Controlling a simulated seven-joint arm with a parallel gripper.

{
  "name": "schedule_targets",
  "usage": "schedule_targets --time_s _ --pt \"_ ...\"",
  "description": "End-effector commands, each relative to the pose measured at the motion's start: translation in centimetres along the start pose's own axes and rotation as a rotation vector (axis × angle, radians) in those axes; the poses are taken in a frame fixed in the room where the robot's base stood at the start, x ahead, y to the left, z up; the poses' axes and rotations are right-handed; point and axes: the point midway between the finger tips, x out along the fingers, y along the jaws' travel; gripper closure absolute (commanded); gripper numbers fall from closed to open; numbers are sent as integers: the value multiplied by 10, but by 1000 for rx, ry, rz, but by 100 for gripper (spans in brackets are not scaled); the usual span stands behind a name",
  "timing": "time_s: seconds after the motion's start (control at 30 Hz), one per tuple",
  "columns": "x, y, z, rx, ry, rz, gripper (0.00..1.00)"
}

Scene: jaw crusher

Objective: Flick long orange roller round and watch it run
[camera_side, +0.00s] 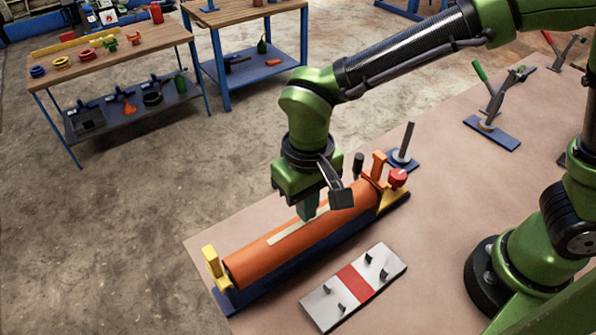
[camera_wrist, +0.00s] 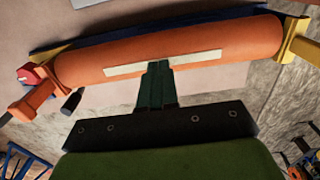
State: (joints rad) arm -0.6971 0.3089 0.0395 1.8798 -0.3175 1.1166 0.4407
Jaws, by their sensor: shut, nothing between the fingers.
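The long orange roller (camera_side: 268,259) lies across a dark blue base (camera_side: 262,284) between yellow end supports. A pale strip (camera_side: 290,229) runs along its top. My gripper (camera_side: 308,214) is shut and empty, pointing down at the strip near the middle of the roller. In the wrist view the roller (camera_wrist: 222,42) spans the top, and my shut fingertips (camera_wrist: 158,66) overlap the lower edge of its pale strip (camera_wrist: 120,69). I cannot tell whether they touch the roller.
A silver plate with a red band (camera_side: 354,284) and small dark pegs lies in front of the roller. Lever clamps on blue bases (camera_side: 491,132) stand at the back right of the table (camera_side: 440,215). Workbenches (camera_side: 120,45) stand beyond, across the floor.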

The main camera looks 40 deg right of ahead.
Motion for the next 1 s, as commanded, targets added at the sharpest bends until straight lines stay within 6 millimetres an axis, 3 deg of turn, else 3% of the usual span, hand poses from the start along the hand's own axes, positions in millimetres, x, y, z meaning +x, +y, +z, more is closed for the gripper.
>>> schedule_targets --time_s 1.0 --pt "12 0 0 0 0 0 100"
